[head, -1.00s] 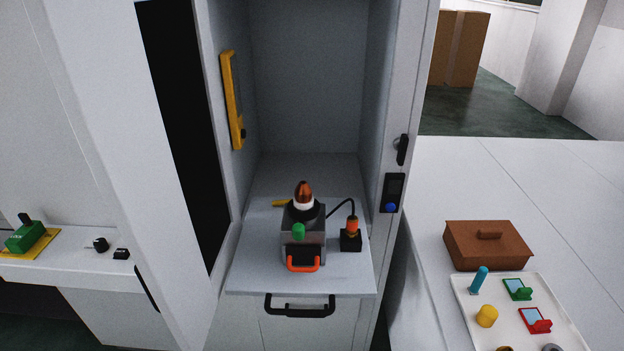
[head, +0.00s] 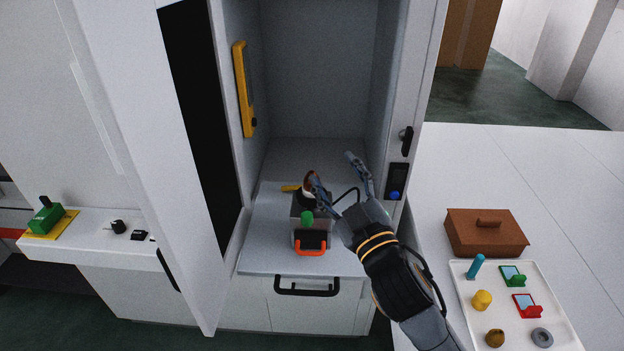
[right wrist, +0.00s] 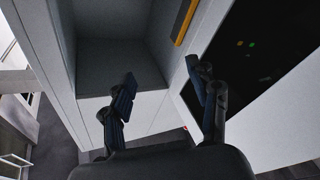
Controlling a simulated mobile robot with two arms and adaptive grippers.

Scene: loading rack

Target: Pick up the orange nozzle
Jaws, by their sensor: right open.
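The orange nozzle on its small black block is hidden behind my right gripper in the head view now. Only part of its thin black hose (head: 349,191) shows beside the gripper. My right gripper (head: 334,169) is open, with its fingers apart over the shelf and nothing seen between them. One finger overlaps the copper-coloured cone (head: 309,178) with a white band on the grey device (head: 303,212); whether they touch I cannot tell. The open fingers also show in the right wrist view (right wrist: 161,76), with no nozzle in sight there. My left gripper is not in view.
The pull-out shelf (head: 265,255) stands in a white cabinet, with walls at both sides and an open door at left. A yellow handle-like part (head: 244,90) is on the inner left wall. A brown box (head: 487,234) and a white tray (head: 520,325) stand at right.

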